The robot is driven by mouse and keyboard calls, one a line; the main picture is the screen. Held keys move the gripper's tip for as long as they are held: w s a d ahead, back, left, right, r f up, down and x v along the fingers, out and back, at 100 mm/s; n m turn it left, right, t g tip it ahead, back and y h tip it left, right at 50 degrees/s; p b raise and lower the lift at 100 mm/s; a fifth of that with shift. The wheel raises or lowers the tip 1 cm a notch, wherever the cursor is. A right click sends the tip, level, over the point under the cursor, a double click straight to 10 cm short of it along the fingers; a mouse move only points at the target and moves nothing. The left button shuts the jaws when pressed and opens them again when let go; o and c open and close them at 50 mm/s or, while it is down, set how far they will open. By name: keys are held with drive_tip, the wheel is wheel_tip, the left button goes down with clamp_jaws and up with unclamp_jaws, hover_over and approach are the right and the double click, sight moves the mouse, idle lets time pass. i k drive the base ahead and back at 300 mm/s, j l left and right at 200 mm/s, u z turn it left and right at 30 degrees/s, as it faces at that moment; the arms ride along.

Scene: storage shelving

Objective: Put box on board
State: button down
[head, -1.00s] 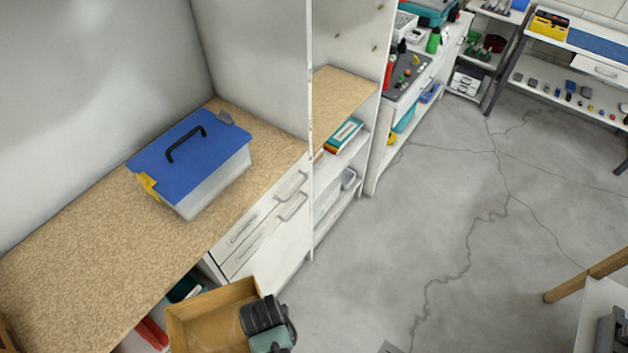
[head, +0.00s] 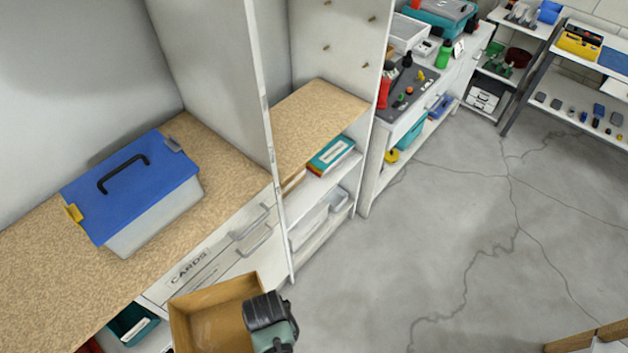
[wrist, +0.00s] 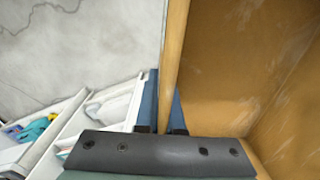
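An open-topped wooden box (head: 212,322) hangs at the lower middle of the head view; it fills the right of the wrist view (wrist: 225,75). My gripper (wrist: 165,105) is shut on the box's side wall, with one blue finger on each side of it. In the head view my gripper body (head: 268,318) is at the box's right side, and its fingertips are hidden. A speckled tan board (head: 150,278) forms the long worktop at left. A second tan board (head: 312,118) tops the narrower shelf bay beyond the upright panel. The box is in front of the worktop, apart from both boards.
A blue-lidded storage bin (head: 135,190) stands on the worktop. A white upright panel (head: 268,130) divides the two bays. Books (head: 332,155) lie on the shelf below the second board. That board's top is clear, and the floor at right is open.

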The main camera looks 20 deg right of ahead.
sight(307, 116)
drive_tip(key=i+l, duration=0.1)
drive_tip(key=l, duration=0.35)
drive_tip(key=i+l+u, duration=0.1)
drive_tip(key=l, duration=0.4)
drive_tip(key=i+l+u, duration=0.1)
drive_tip(key=l, duration=0.85)
drive_tip(key=i+u, duration=0.05)
drive_tip(key=i, duration=0.05)
